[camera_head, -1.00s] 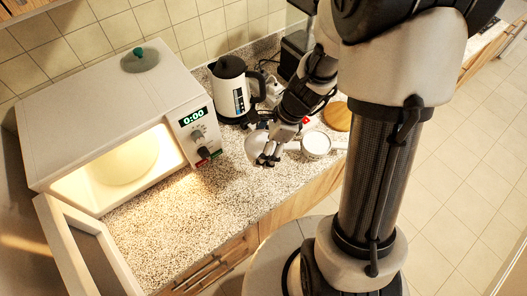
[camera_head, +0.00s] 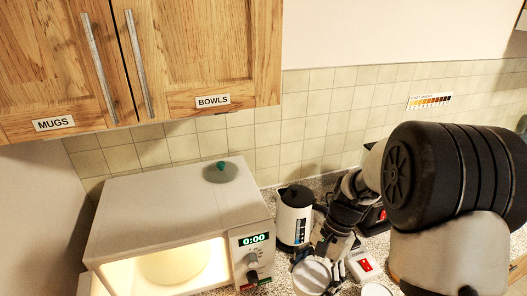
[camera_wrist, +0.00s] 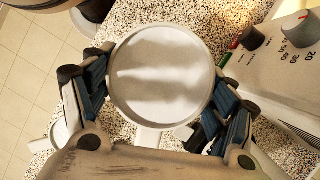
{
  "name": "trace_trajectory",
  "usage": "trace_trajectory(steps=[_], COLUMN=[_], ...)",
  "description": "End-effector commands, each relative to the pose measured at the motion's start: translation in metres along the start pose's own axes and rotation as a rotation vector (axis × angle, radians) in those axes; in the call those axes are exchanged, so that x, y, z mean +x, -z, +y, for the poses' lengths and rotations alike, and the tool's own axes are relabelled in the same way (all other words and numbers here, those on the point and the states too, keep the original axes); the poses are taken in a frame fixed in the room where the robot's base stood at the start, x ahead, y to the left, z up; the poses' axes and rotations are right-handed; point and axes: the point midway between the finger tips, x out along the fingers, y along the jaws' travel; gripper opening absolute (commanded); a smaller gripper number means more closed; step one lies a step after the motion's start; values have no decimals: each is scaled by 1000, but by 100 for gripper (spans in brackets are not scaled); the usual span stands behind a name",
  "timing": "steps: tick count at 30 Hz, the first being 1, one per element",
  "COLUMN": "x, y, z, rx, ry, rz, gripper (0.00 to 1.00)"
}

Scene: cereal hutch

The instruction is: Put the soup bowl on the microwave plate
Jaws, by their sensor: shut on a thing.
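The soup bowl is a white round dish (camera_head: 312,276), seen at the bottom of the head view to the right of the microwave. My gripper (camera_wrist: 160,90) is shut on it, with a blue-padded finger on each side in the wrist view, where the round white bowl (camera_wrist: 160,70) fills the middle. The microwave (camera_head: 180,205) stands at left, lit inside, with its door open at the lower left. The pale round plate (camera_head: 175,266) lies inside it, its lower part cut off by the picture's edge.
A white and black kettle (camera_head: 294,218) stands behind my gripper. A white box with a red switch (camera_head: 362,265) and another white round item (camera_head: 376,290) are to its right. A green-knobbed lid (camera_head: 221,172) sits on the microwave. Wooden cupboards (camera_head: 200,60) hang above.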

Motion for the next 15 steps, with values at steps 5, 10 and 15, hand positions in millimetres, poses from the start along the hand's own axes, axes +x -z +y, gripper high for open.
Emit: trace_trajectory(steps=[5,10,15], x=[35,45,46], y=[26,41,46], z=[-8,-10,-10], rx=[-478,-742,-824], ry=[-199,-307,-340], rz=[2,3,3], gripper=[45,45,45])
